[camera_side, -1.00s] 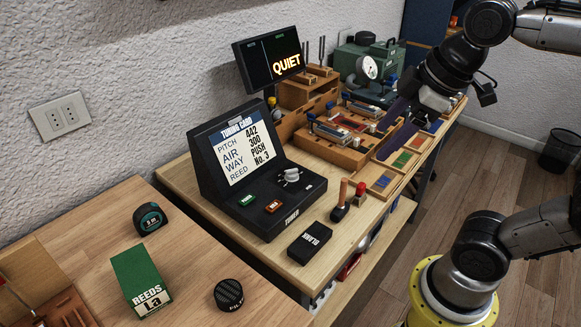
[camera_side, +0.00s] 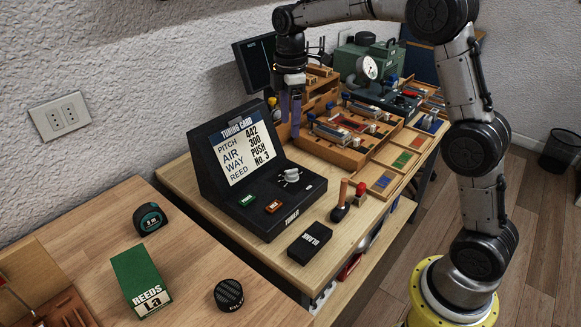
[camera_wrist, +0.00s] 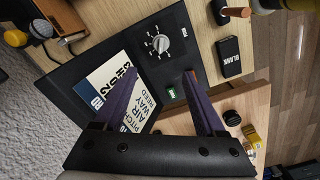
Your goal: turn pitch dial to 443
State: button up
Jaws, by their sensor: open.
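The black tuner (camera_side: 262,205) stands on the bench, its sloped tuning card (camera_side: 238,150) reading pitch 442. Its pale grey pitch dial (camera_side: 291,175) sits on the flat top, ringed by small white marks. In the wrist view the dial (camera_wrist: 161,43) lies just beyond my fingertips; its exact setting is too small to read. My gripper (camera_side: 290,130) is open and empty, its purple fingers pointing down above and behind the tuner, apart from the dial. In the wrist view my gripper (camera_wrist: 165,75) shows both fingers spread over the tuner.
Green (camera_side: 247,200) and orange (camera_side: 273,206) buttons sit on the tuner's front. A black BLANK box (camera_side: 310,243) and a wooden-handled tool (camera_side: 341,200) stand to its right. Wooden reed trays (camera_side: 345,145) lie behind. A dark display (camera_side: 254,62) stands partly behind my wrist.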

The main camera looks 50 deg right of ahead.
aim_at(290, 170)
notch_tip(290, 170, down, 14)
jog(key=shift+d+f, duration=0.1)
jog(key=shift+f, duration=0.1)
dwell(0.4)
grip_shut()
dwell(0.3)
